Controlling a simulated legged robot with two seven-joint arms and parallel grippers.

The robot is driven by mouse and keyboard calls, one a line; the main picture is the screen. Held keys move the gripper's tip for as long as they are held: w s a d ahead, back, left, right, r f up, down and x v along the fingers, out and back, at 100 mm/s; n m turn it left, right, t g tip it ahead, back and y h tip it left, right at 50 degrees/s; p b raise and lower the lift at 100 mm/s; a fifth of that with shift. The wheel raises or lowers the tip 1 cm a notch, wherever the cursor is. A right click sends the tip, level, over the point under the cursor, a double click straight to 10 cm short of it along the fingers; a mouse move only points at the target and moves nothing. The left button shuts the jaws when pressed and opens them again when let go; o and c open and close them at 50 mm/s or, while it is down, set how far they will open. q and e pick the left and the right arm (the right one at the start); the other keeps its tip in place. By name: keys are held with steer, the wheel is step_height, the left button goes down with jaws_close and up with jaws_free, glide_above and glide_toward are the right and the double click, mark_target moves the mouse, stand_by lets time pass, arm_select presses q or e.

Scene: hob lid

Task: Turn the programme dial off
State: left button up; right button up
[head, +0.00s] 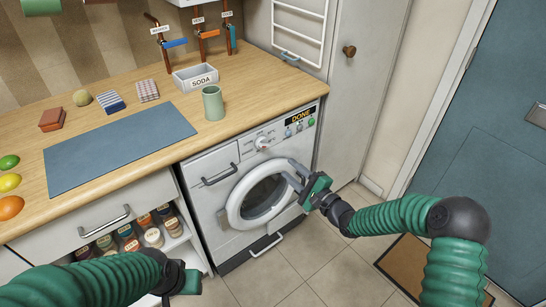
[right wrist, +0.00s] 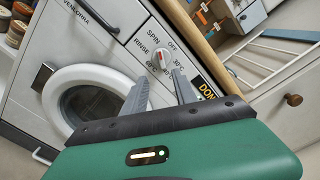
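The programme dial (head: 262,143) is a white round knob with a red mark, on the front panel of the washing machine (head: 208,168). In the right wrist view the dial (right wrist: 163,60) has SPIN, OFF, RINSE and temperature labels around it; I cannot tell exactly which one its mark meets. My right gripper (head: 291,172) is open and empty in front of the machine, near the door's right side in the head view. Its two fingers (right wrist: 160,78) are spread, with the dial showing beyond and between them. My left gripper (head: 185,284) is low at the bottom; its fingers are unclear.
The display (head: 300,115) reads DONE. The round door (head: 232,211) looks closed. Open jar shelves (head: 128,240) stand left of the machine.

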mark_target(267, 147)
steer(key=b+x, duration=0.2)
steer(key=x, duration=1)
steer(key=shift+w+a+b, duration=0.1)
steer(key=shift+w+b, duration=0.2)
steer(key=c, duration=0.4)
jaws_close()
